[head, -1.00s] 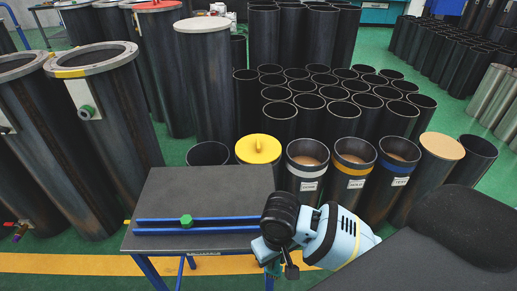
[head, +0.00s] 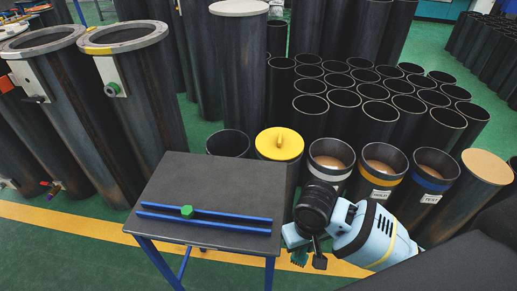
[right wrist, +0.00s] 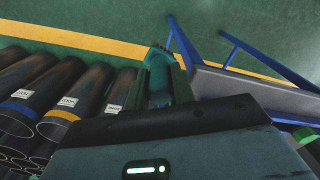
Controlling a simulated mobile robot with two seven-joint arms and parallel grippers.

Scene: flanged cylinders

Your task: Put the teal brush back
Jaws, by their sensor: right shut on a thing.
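My right gripper (head: 302,252) is just off the right edge of the small dark table, pointing down. It is shut on the teal brush, whose dark teal bristles (head: 299,257) show below it in the head view. In the right wrist view, the teal brush (right wrist: 160,84) sits between the fingers of the right gripper (right wrist: 162,60), over the green floor. The brush handle is mostly hidden by the gripper. My left gripper is out of view.
The small table (head: 190,172) has two blue rails (head: 205,223) with a green knob (head: 187,211) between them. Dark cylinders stand close behind: one with a yellow lid (head: 279,143), others banded white, yellow (head: 383,174) and blue. Open floor lies in front.

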